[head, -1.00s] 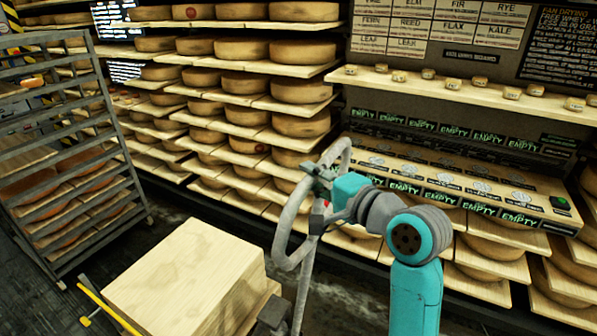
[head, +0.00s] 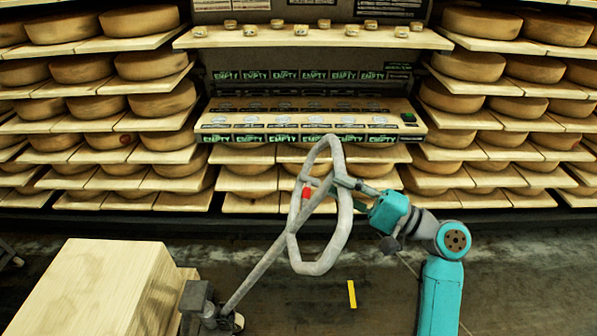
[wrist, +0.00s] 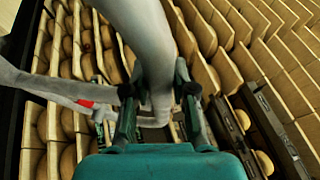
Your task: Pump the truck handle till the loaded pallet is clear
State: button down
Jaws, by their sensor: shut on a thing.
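The truck handle (head: 345,215) is a grey loop on a slanted shaft (head: 258,268) that leans up and right from the truck's head (head: 205,305). My gripper (head: 342,182) is shut on the loop's upper right side. In the wrist view, my gripper (wrist: 157,100) has a finger on each side of the grey loop (wrist: 146,40). A small red part (head: 306,193) sits inside the loop. The load (head: 95,285) is a pale wooden block at lower left, behind the truck's head. The pallet's underside and its gap to the floor are out of view.
Shelves of cheese wheels (head: 160,105) stand along the back wall. A sloped display board (head: 310,110) with "EMPTY" labels is behind the handle. The dark floor (head: 300,300) right of the truck is clear, except for a yellow strip (head: 352,294).

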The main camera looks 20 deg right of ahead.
jog(key=s+d+f+t, duration=0.1)
jog(key=s+d+f, duration=0.1)
jog(key=d+f, duration=0.2)
jog(key=s+d+f+m+t, duration=0.1)
jog(key=s+d+f, duration=0.1)
jog(key=d+f, duration=0.3)
jog(key=s+d+f+y, duration=0.1)
jog(key=d+f, duration=0.3)
jog(key=d, duration=0.5)
jog(key=shift+s+f+m+t, duration=0.3)
jog(key=shift+s+m+t, duration=0.1)
jog(key=shift+s, duration=0.35)
jog(key=c, duration=0.9)
grip_release()
jog(key=v, duration=1.2)
